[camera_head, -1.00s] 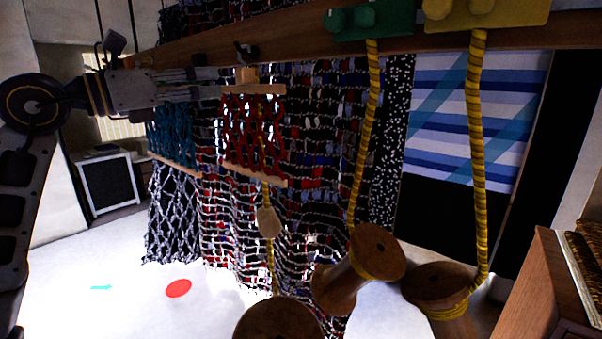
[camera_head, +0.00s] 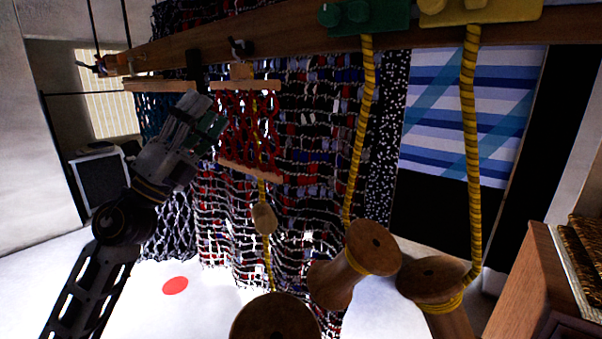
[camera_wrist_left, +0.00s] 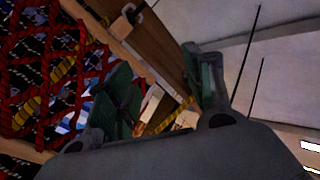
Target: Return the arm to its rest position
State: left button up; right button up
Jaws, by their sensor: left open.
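My left arm comes in from the lower left in the head view. Its gripper (camera_head: 205,122) points up and to the right, in front of the hanging woven net. In the left wrist view the gripper (camera_wrist_left: 160,95) shows its two green-padded fingers apart, with nothing held between them. A red net panel (camera_head: 250,118) with wooden bars hangs just right of the gripper; it also shows at the left of the wrist view (camera_wrist_left: 40,60). Whether the gripper touches any netting cannot be told. My right gripper is not in view.
A wooden beam (camera_head: 290,46) runs across the top, with green (camera_head: 362,17) and yellow (camera_head: 478,10) blocks on it. Yellow ropes (camera_head: 360,130) hang down to wooden spools (camera_head: 355,265). A wooden cabinet (camera_head: 525,290) stands at the right. The white floor at lower left is mostly open.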

pick_arm(q)
jog(key=w+a+f+n+y, duration=0.1)
jog(key=a+f+n+y, duration=0.3)
jog(key=f+n+y, duration=0.55)
jog(key=w+a+f+n+y, duration=0.1)
jog(key=a+f+n+y, duration=0.3)
jog(key=f+n+y, duration=0.55)
jog(key=w+a+f+n+y, duration=0.1)
jog(key=a+f+n+y, duration=0.35)
jog(key=f+n, duration=0.8)
jog(key=s+d+f+g+h, duration=0.2)
jog(key=s+d+f+g, duration=0.35)
jog(key=s+f, duration=0.8)
jog(key=s+d+f+g+h, duration=0.2)
jog(key=s+f+g, duration=0.8)
jog(key=f, duration=0.7)
jog(key=s+f, duration=0.2)
jog(key=f, duration=1.5)
jog(key=s+f, duration=0.2)
jog(key=f, duration=1.4)
jog(key=s+a+f+g, duration=0.1)
jog(key=s+a+f, duration=0.1)
jog(key=s+f, duration=0.8)
jog(key=s+a+f, duration=0.2)
jog(key=s+f, duration=0.8)
jog(key=s, duration=0.2)
jog(key=shift+g+y, duration=0.35)
